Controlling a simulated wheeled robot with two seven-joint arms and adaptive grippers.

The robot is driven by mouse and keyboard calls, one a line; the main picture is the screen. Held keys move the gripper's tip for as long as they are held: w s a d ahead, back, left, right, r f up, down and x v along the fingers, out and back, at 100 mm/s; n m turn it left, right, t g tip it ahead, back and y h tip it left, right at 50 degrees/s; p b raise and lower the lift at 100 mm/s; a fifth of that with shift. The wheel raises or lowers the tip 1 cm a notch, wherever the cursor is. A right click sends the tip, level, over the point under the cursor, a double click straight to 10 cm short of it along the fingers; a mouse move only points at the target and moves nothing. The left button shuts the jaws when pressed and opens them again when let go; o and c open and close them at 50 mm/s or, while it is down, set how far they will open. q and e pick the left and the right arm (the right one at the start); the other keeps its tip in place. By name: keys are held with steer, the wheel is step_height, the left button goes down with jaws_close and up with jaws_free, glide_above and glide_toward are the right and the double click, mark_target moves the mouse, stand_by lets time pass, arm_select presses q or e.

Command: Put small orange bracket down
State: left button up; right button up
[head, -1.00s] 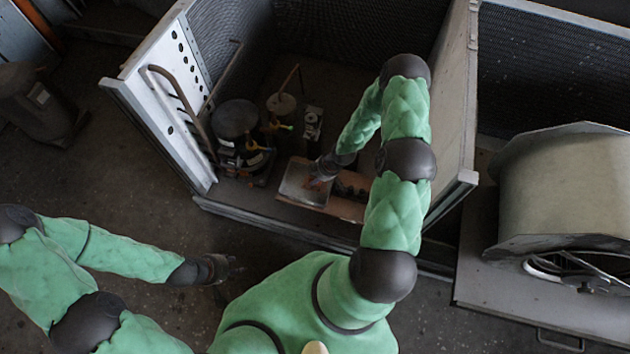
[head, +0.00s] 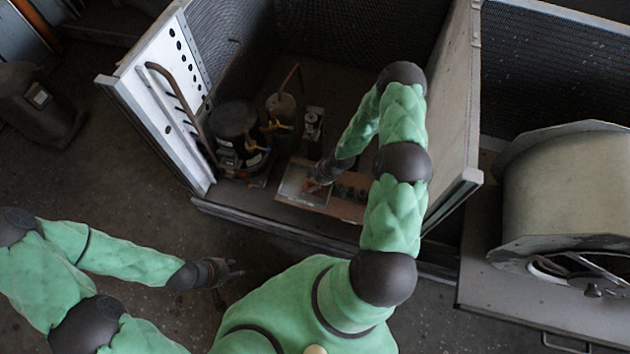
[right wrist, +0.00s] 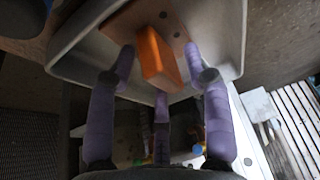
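The small orange bracket (right wrist: 160,60) shows as an orange block over the tray floor in the right wrist view; in the head view it is a small orange patch (head: 313,185). My right gripper (right wrist: 160,65) has its purple fingers spread around it. Narrow gaps show between the bracket and the side fingers; contact with the lower middle finger is unclear. The light grey tray (right wrist: 75,62) surrounds the bracket; it also shows in the head view (head: 290,184). My left gripper (head: 228,275) is empty with fingers apart, over the floor outside the housing.
The tray lies on a brown board (head: 345,208) inside the open housing. A dark compressor (head: 236,120) and a canister (head: 281,108) stand left of it. The housing's side wall (head: 458,110) rises close to my right arm. A blower drum (head: 570,185) stands at right.

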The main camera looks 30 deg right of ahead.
steer(key=shift+r, duration=0.25)
steer(key=p+v, duration=0.7)
steer(key=v, duration=0.4)
steer(key=shift+s+r, duration=0.2)
steer(key=shift+r, duration=0.15)
steer(key=s+a+r+m+g, duration=0.1)
steer(key=s+a+m, duration=0.2)
steer(key=a, duration=0.4)
steer(key=s+a+r+m+g, duration=0.1)
steer(key=s+a+m, duration=0.3)
steer(key=a, duration=0.4)
steer(key=s+a+r+m+y, duration=0.1)
steer(key=s+a+m, duration=0.2)
steer(key=a, duration=0.5)
steer(key=shift+s+m+g, duration=0.3)
steer(key=shift+s+g, duration=0.1)
steer(key=shift+s, duration=0.45)
steer(key=shift+r, duration=0.1)
